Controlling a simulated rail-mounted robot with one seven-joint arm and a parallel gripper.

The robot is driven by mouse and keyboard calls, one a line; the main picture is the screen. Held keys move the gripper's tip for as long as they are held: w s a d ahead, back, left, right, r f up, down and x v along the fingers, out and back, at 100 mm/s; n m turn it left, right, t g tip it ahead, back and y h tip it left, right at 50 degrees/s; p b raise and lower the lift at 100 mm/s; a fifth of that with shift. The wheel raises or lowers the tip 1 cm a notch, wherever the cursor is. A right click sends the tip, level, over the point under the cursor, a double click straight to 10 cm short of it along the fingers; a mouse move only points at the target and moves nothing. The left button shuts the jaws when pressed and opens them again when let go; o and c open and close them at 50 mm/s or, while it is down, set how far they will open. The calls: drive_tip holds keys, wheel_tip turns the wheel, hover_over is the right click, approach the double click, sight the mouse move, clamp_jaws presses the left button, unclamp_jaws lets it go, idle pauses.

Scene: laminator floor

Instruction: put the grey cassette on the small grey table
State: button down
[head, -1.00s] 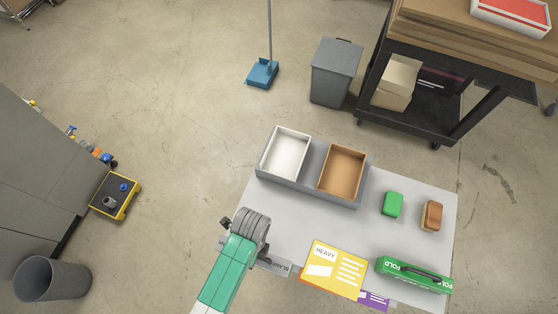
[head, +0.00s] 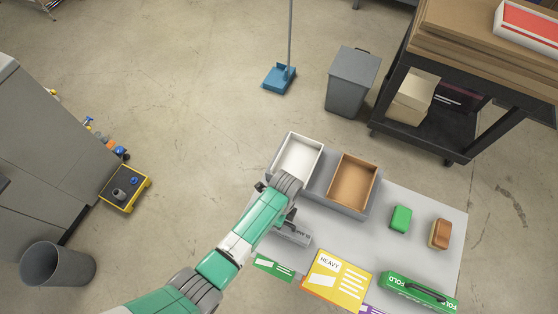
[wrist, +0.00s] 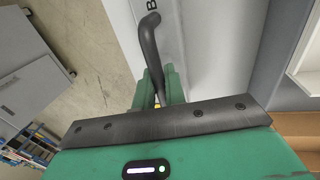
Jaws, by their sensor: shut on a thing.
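My gripper (head: 288,220) is shut on the black handle of the grey cassette (head: 297,237). The wrist view shows the green fingers (wrist: 158,88) closed around the handle, with the cassette's pale body (wrist: 180,30) beyond and a letter B on its edge. My arm hides much of the cassette in the head view. It is over the left part of a light grey table (head: 430,270); I cannot tell its exact height above the top. No other small grey table is plain to see.
A bin (head: 352,82) and a black cart (head: 440,125) stand behind.

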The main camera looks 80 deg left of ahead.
drive_tip(key=shift+f, duration=0.1)
drive_tip(key=c, duration=1.5)
unclamp_jaws()
drive_tip(key=shift+o, duration=0.2)
wheel_tip(320, 180, up, 12)
drive_tip(key=w+a, duration=0.1)
drive_tip(key=a, duration=0.1)
drive_tip(key=shift+w, duration=0.15)
